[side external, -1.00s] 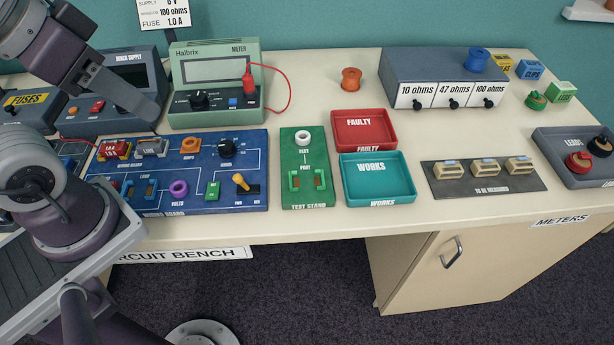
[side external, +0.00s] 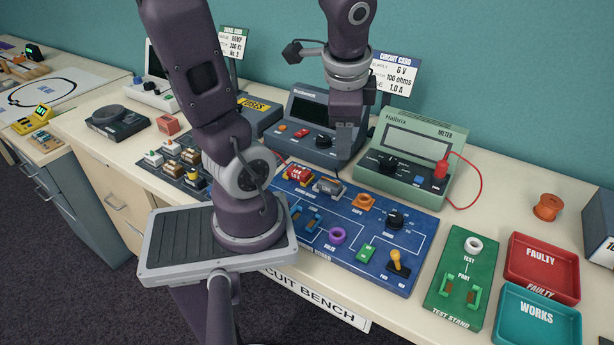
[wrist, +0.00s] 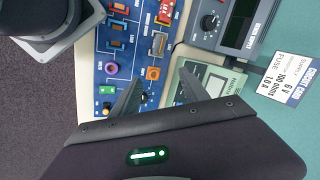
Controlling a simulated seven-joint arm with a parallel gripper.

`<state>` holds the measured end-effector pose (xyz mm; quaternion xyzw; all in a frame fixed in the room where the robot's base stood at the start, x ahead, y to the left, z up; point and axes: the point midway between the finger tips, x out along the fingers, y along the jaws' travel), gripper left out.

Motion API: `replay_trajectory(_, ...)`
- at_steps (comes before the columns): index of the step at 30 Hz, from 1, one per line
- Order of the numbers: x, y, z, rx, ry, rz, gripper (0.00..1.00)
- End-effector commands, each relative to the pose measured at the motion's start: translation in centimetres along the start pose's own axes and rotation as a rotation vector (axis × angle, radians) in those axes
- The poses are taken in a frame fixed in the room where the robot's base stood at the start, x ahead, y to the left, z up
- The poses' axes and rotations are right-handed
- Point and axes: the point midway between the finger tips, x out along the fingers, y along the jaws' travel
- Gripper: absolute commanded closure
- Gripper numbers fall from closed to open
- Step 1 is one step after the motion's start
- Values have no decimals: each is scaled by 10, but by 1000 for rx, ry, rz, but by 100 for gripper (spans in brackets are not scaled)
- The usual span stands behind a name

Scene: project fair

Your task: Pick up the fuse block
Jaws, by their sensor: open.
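A red block with white lettering (side external: 299,174), likely the fuse block, sits at the back left of the blue circuit board (side external: 400,262). It also shows at the top of the wrist view (wrist: 166,12). A grey component (side external: 328,185) sits right beside it. My gripper (side external: 345,150) hangs above the back of the board, in front of the bench supply. In the wrist view my gripper (wrist: 158,88) has its two fingers spread apart with nothing between them. The red block lies outside the finger gap, beyond the grey component.
The bench supply (side external: 325,115) and green meter (side external: 410,150) stand close behind the board. A red lead loops from the meter. A black knob (side external: 395,220) and yellow switch (side external: 399,262) rise from the board. The green test stand (side external: 456,275) and trays lie right.

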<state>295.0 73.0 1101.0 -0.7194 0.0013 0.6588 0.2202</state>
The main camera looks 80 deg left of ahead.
Motion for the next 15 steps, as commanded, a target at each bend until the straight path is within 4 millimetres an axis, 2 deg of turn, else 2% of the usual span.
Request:
replay_trajectory(1, 27, -19, 14, 83, -95, 33, 47)
replay_trajectory(3, 60, -39, 35, 231, -179, 96, 47)
replay_trajectory(6, 96, -53, 61, 394, -223, 191, 47)
replay_trajectory(9, 115, -57, 76, 480, -226, 247, 47)
replay_trajectory(15, 140, -53, 85, 511, -224, 264, 47)
